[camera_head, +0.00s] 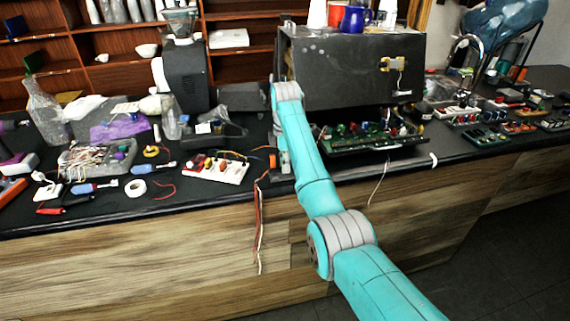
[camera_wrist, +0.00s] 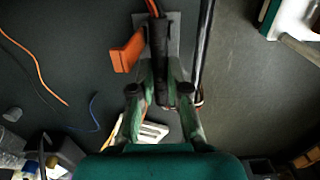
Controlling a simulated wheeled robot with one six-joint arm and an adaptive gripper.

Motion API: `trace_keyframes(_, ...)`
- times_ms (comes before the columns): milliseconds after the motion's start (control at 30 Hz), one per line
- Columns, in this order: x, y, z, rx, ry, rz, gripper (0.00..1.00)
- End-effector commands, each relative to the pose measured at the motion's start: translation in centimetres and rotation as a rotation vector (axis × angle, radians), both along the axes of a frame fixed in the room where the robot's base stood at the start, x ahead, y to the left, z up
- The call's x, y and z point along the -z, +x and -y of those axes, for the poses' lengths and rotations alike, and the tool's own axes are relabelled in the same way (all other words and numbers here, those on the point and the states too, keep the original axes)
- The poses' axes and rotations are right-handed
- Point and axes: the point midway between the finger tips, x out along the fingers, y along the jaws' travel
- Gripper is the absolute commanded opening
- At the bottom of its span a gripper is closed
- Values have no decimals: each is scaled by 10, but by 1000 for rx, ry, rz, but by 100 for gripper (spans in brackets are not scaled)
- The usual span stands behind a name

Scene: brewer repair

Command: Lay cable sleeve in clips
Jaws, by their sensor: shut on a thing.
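My gripper (camera_wrist: 160,74) is shut on a dark cable sleeve (camera_wrist: 158,36), which runs up between the fingertips in the wrist view. Red wires come out of the sleeve's far end. An orange piece (camera_wrist: 127,51), perhaps a clip, sits just left of the sleeve over a grey plate (camera_wrist: 173,22). Whether the sleeve lies in any clip cannot be told. In the head view the orange piece (camera_head: 272,161) shows beside my arm's end, near the counter's front edge. Red and white wires (camera_head: 260,225) hang down the counter front there. My arm hides much of this area.
The open brewer housing (camera_head: 350,75) stands behind, with a circuit board tray (camera_head: 370,143) to the right of my arm. A white board with wires (camera_head: 216,168) lies left. A black rod (camera_wrist: 204,45) stands close right of the sleeve. Tools and parts crowd the counter's left.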

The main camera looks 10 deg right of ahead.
Motion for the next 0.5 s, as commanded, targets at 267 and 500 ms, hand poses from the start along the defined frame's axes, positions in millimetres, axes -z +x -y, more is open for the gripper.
trace_keyframes(267,1,0,0,0,0,0,0)
trace_keyframes(500,5,0,0,0,0,0,0)
